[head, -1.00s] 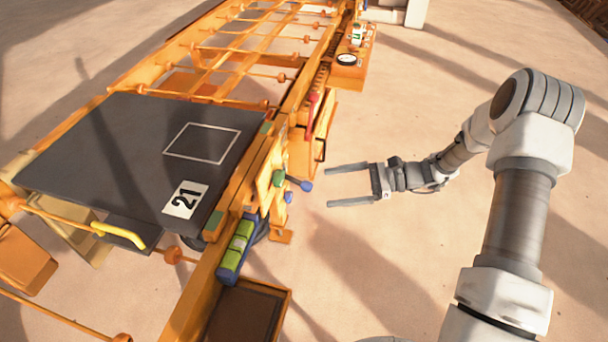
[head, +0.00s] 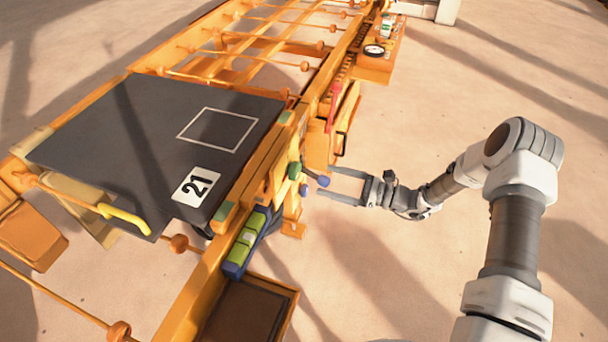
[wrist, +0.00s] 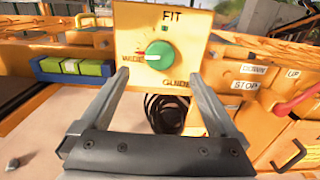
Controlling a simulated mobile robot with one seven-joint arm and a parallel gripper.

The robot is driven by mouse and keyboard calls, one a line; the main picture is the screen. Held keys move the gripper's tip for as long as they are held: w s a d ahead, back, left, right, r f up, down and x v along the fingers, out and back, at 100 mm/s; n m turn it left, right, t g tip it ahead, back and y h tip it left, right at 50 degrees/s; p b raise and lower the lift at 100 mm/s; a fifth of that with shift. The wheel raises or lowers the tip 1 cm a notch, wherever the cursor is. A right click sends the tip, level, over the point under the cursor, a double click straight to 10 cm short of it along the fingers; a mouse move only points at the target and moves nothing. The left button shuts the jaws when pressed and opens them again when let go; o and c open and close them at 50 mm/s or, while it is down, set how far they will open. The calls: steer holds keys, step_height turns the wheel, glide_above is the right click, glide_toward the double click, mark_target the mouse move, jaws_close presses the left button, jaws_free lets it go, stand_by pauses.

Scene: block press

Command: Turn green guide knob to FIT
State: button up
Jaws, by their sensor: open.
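The green guide knob (wrist: 159,54) sits on an upright yellow panel (wrist: 193,52) in the wrist view. Its white pointer is turned left, toward the WIDE label (wrist: 131,57). The FIT label (wrist: 171,15) is above the knob, and GUIDE is below it. The knob also shows edge-on in the head view (head: 294,169). My gripper (wrist: 162,80) is open and empty, facing the panel. In the wrist view its fingers are spread wide on either side of the knob and a little below it. In the head view my gripper (head: 326,180) is right of the panel.
Green blocks in a blue holder (wrist: 75,68) are left of the panel. DOWN, UP and STOP labels, a red handle (wrist: 296,103) and a black pull (wrist: 290,158) are to the right.

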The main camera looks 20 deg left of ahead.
mark_target(299, 172)
steer(key=a, duration=0.5)
steer(key=a+b, duration=0.1)
steer(key=a, duration=0.2)
steer(key=shift+w, duration=0.3)
steer(key=c, duration=1.4)
steer(key=shift+o, duration=0.2)
